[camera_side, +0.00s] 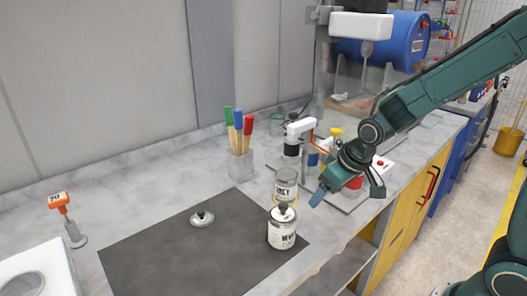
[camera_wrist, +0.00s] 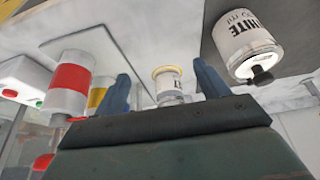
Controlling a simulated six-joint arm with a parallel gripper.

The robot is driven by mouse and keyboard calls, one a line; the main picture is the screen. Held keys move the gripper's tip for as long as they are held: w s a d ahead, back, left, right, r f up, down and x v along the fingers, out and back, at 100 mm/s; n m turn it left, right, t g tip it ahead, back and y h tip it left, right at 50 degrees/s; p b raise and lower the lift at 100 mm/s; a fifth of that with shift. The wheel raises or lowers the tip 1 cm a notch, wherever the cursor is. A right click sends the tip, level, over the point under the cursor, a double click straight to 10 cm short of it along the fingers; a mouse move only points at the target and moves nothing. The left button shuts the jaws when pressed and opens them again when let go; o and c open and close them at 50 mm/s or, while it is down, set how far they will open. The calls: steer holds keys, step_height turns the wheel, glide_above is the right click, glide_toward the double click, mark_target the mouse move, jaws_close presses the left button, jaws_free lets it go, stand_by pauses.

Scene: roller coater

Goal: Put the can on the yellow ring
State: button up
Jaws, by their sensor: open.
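An open-topped can marked GREY (camera_side: 286,184) stands upright on the worktop behind the mat's right part. The yellow ring (camera_side: 294,202) shows around its base, and the can appears to stand on it. The wrist view shows the can (camera_wrist: 169,86) upside down between my fingertips in the picture, with the yellow ring (camera_wrist: 167,70) at its base. A second can marked WHITE (camera_side: 282,232), with a black-knobbed lid, stands on the dark mat; it is at the upper right in the wrist view (camera_wrist: 244,38). My gripper (camera_side: 348,192) is open and empty, right of the GREY can and apart from it.
The dark mat (camera_side: 165,255) bears a loose knobbed lid (camera_side: 202,218). A cup of coloured brushes (camera_side: 240,162) stands behind. Bottles and a red-banded container (camera_wrist: 68,85) are near my gripper. An orange-topped tool (camera_side: 62,204) stands far left. The mat's left part is clear.

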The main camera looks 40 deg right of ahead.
steer(key=s+r, duration=0.6)
steer(key=s, duration=0.3)
steer(key=s+r, duration=0.7)
steer(key=s, duration=0.2)
steer(key=shift+s+a+r+t, duration=0.3)
steer(key=shift+s+t, duration=0.05)
steer(key=shift+t, duration=0.05)
